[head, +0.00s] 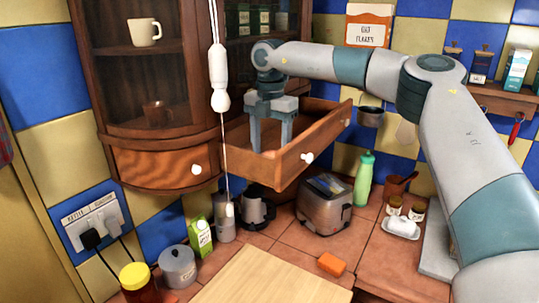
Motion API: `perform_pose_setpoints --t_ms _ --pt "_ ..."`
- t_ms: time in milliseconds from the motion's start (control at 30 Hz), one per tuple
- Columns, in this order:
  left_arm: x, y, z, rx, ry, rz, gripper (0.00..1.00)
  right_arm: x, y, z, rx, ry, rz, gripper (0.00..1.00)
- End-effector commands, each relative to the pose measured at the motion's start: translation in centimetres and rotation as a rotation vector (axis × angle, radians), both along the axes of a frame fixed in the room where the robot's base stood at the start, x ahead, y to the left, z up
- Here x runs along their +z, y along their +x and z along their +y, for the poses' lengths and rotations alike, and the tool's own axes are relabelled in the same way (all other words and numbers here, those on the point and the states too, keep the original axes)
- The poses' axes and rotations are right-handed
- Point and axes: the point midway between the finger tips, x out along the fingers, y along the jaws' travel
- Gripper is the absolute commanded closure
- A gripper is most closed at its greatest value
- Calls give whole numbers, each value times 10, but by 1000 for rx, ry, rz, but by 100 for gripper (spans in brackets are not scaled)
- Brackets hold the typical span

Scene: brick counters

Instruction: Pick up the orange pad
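The orange pad (332,264) lies on the tiled counter at the bottom middle, by the right edge of the light wooden board. My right arm reaches in from the right, high over the counter. My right gripper (271,138) points down into the open wooden drawer (290,165), with its fingers apart and nothing seen between them. The lower fingertips are partly hidden by the drawer front. The gripper is well above and to the left of the orange pad. My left gripper is not in view.
A wooden board (265,283) lies in front. A toaster (324,204), a green bottle (364,178), a milk carton (200,237) and a white butter dish (401,227) stand on the counter. A hanging cord with a white pull (219,78) is left of the drawer.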

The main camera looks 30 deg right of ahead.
Motion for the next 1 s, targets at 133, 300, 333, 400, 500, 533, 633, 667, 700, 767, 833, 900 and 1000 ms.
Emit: perform_pose_setpoints --t_ms 133,300,333,400,500,533,633,667,700,767,833,900,1000 --pt "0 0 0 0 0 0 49 -2 0 0 0 1 -1 41" --pt "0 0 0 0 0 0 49 -1 0 0 0 -1 -1 41" --pt "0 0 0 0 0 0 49 -1 0 0 0 -1 -1 41" --pt "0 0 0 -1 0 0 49 -1 0 0 0 -1 -1 41" --pt "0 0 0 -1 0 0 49 -1 0 0 0 -1 -1 50" --pt "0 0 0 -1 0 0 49 -1 0 0 0 -1 -1 57" --pt "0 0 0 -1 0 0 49 -1 0 0 0 -1 -1 81" --pt "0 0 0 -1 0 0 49 -1 0 0 0 -1 -1 84" --pt "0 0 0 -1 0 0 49 -1 0 0 0 -1 -1 84" --pt "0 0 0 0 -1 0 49 -1 0 0 0 -1 -1 84" --pt "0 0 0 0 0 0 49 -1 0 0 0 -1 -1 84" --pt "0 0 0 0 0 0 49 -1 0 0 0 -1 -1 85" --pt "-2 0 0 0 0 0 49 1 0 0 0 0 -1 85"
